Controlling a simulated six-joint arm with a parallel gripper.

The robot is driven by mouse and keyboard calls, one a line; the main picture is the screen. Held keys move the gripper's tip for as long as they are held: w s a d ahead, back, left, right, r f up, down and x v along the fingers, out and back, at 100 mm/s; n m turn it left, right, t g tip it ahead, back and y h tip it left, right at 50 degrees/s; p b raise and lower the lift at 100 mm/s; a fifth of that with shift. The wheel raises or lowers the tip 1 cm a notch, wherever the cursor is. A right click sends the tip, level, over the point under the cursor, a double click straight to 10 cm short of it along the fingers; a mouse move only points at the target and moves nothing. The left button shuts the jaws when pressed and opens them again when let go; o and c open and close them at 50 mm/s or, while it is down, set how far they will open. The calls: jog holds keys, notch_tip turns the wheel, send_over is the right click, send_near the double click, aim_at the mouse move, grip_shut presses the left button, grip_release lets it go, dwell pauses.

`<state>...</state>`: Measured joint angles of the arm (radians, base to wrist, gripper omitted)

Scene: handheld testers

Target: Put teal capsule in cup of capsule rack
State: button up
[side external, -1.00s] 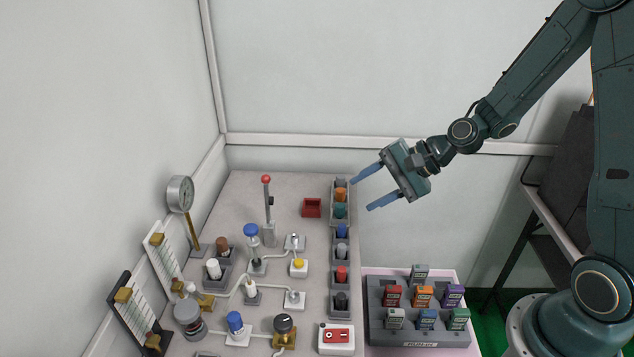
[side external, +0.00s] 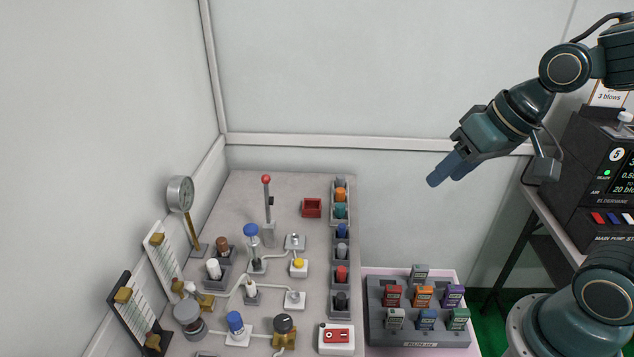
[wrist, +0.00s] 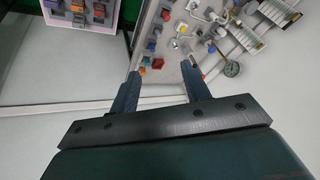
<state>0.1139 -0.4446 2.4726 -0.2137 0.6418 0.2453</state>
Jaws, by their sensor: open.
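The teal capsule (side external: 340,211) sits in a cup of the grey capsule rack (side external: 334,222) along the right edge of the grey table, in the side external view. An orange capsule (side external: 340,194) sits just behind it. My gripper (side external: 446,177) is in the air to the right of the rack, apart from it, with its fingers pointing down and left. In the wrist view my gripper (wrist: 161,68) is open with nothing between its fingers.
More rack cups hold blue, red (side external: 341,273) and dark capsules. A red open box (side external: 312,208) lies left of the rack. A red-topped lever (side external: 266,205) and a gauge (side external: 180,194) stand on the table. A tray of cartridges (side external: 374,325) is at front right.

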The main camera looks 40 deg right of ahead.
jog(key=s+d+r+n+h, duration=0.1)
jog(key=s+r+n, duration=0.1)
jog(key=s, duration=0.5)
jog(key=shift+s+d+r, duration=0.2)
jog(key=shift+d+r, duration=0.2)
jog(key=shift+r, duration=0.05)
